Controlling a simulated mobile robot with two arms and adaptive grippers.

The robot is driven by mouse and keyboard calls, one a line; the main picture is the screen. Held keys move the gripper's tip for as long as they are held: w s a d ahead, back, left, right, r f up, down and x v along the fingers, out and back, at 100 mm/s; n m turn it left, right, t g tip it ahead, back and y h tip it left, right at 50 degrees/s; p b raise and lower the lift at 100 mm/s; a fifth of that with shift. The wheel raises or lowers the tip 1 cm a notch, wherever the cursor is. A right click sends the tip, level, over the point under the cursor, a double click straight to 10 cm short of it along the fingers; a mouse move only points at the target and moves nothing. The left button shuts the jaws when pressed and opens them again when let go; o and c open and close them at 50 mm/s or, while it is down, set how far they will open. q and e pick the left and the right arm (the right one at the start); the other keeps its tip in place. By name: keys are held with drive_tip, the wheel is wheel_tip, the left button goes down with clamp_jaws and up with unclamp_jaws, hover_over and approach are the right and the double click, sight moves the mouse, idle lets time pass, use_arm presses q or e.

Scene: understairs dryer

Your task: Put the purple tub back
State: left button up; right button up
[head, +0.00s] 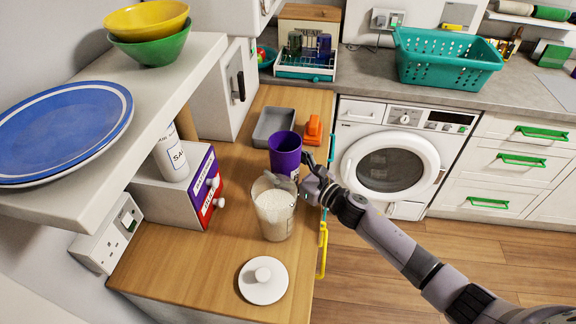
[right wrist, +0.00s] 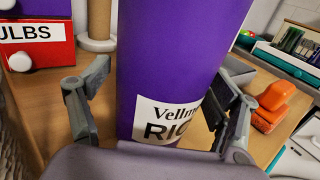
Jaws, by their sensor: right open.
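The purple tub (head: 285,145) is upright on the wooden counter (head: 185,270), its top open. In the right wrist view the tub (right wrist: 180,50) fills the middle and bears a white label reading "Vellm..." and "RIC...", partly cut off. My right gripper (head: 300,183) is at the tub's near side, with its open fingers on either side of the tub. Gaps show between the fingers and the tub. A clear container (head: 274,218) of white grains stands in front of the tub. A white lid (head: 263,283) with a knob lies nearer. My left gripper is out of view.
A grey tray (head: 272,125) and an orange object (head: 313,130) are behind the tub. A small drawer box (head: 170,200) with a white bottle (head: 171,155) stands left, under a shelf (head: 170,90) holding plates and bowls. The washing machine (head: 392,165) is right.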

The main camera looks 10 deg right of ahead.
drive_tip(key=shift+r, duration=0.25)
drive_tip(key=b+v, duration=0.1)
drive_tip(key=v, duration=0.4)
drive_tip(key=b+v, duration=0.1)
drive_tip(key=v, duration=0.4)
drive_tip(key=shift+s+d+f, duration=0.15)
drive_tip(key=shift+s+f, duration=0.05)
drive_tip(key=shift+f, duration=0.05)
drive_tip(key=shift+b+v, duration=0.35)
drive_tip(key=shift+v, duration=0.4)
drive_tip(key=shift+r, duration=0.15)
